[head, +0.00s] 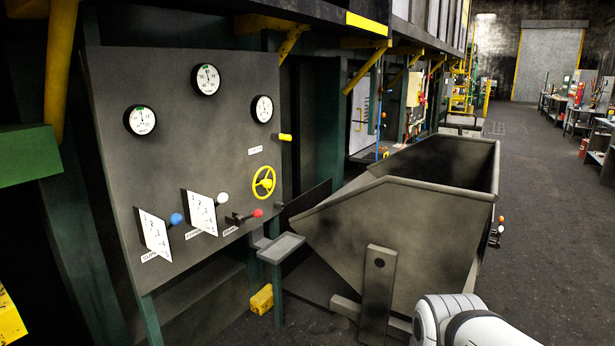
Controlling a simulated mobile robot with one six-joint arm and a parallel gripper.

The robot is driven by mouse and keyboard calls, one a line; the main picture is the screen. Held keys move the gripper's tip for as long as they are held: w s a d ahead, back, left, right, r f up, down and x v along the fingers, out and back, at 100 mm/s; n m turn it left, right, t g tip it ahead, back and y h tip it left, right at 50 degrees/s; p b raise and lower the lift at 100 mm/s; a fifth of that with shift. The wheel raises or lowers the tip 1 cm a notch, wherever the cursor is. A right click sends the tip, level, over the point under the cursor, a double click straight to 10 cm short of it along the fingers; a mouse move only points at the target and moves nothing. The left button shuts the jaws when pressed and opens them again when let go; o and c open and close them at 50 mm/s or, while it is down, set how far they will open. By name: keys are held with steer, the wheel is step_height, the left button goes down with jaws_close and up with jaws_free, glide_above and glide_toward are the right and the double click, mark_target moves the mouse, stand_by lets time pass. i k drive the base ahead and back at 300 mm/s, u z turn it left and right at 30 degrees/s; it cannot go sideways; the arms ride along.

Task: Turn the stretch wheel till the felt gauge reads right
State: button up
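A yellow handwheel (263,183) is mounted at the right side of the grey panel (165,85), below a small white label. It is the only wheel I see on the panel. Three round white dial gauges show: a left gauge (140,120), a top gauge (207,80) and a right gauge (262,109) above the wheel. Their lettering and the labels are too small to read, so I cannot tell which is the felt gauge. My gripper is out of view; only a white part of my arm shows at the bottom right.
A small grey tray (281,248) juts out under the panel. A large grey bin (392,225) stands right of the panel. Open floor (550,230) lies at the right.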

mark_target(267, 183)
steer(key=z, duration=0.05)
steer(key=i, duration=1.55)
steer(key=u, duration=0.7)
steer(key=k, duration=0.75)
steer(key=u, duration=0.2)
steer(key=i, duration=0.85)
steer(key=z, duration=0.1)
